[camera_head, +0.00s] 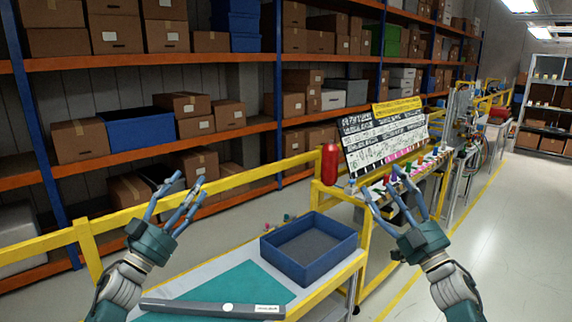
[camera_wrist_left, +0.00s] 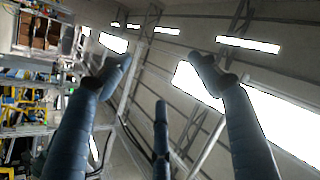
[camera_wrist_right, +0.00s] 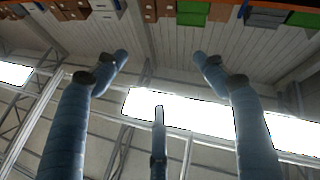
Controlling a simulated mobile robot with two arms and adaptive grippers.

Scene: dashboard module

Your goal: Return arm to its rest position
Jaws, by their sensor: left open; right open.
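My left gripper (camera_head: 180,200) is raised at the left of the head view, in front of the yellow rail and above the table. Its fingers are spread and nothing is between them. In the left wrist view its fingers (camera_wrist_left: 163,85) point up toward the ceiling lights. My right gripper (camera_head: 396,200) is raised at the right of the head view, in front of the module's near end. Its fingers are spread and empty. In the right wrist view its fingers (camera_wrist_right: 160,85) point toward the ceiling and upper shelves.
A blue tray (camera_head: 309,275) stands on the table with a teal mat (camera_head: 235,288) and a grey bar (camera_head: 212,309). A yellow rail (camera_head: 235,181) runs behind. A red cylinder (camera_head: 330,164) stands by a labelled board (camera_head: 385,139). Shelves with boxes fill the back. Floor at right is clear.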

